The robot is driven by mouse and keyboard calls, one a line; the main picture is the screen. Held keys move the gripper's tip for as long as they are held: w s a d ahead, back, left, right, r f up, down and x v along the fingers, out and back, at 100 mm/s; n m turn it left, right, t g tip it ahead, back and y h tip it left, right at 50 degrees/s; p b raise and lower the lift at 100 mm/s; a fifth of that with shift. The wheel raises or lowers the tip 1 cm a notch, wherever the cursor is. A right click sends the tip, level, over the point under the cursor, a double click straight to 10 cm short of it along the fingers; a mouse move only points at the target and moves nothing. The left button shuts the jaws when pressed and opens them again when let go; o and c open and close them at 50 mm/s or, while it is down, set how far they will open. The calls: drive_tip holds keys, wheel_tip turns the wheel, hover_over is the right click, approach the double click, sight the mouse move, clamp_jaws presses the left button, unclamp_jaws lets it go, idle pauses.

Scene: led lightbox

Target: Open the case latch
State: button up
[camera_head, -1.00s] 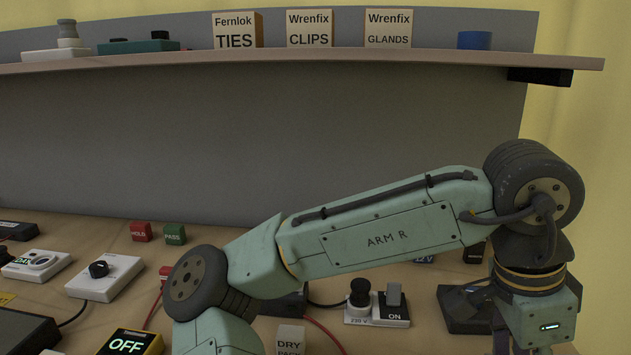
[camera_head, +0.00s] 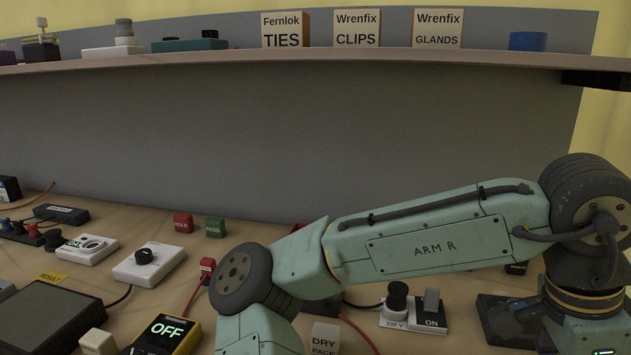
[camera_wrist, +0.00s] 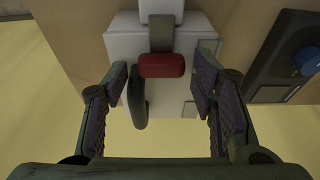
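In the wrist view, a pale grey case (camera_wrist: 121,42) lies below my gripper at the edge of a wooden surface. What looks like its latch is a grey strap (camera_wrist: 161,38) ending in a red tab (camera_wrist: 162,66). A dark curved piece, perhaps a handle (camera_wrist: 137,97), stands just left of the tab. My gripper (camera_wrist: 161,80) is open, with one finger on each side of the red tab and a visible gap to it on both sides. In the head view, neither the case nor my fingertips can be made out.
A dark panel with a blue knob (camera_wrist: 307,61) is right of the case. In the head view, the bench holds a white dial box (camera_head: 149,264), a meter reading OFF (camera_head: 166,334), a DRY PACK box (camera_head: 325,338) and a 230 V switch unit (camera_head: 414,312). A shelf (camera_head: 300,60) runs above.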

drive_tip(key=shift+o, duration=0.8)
drive_tip(key=shift+w, duration=0.2)
drive_tip(key=shift+s+r, duration=0.1)
drive_tip(key=shift+r, duration=0.05)
drive_tip(key=shift+a+r+p, duration=0.1)
drive_tip(key=shift+r+p, duration=0.45)
drive_tip(key=shift+p, duration=0.2)
drive_tip(key=shift+p+v, duration=1.3)
drive_tip(key=shift+p+v, duration=1.1)
drive_tip(key=shift+v, duration=0.9)
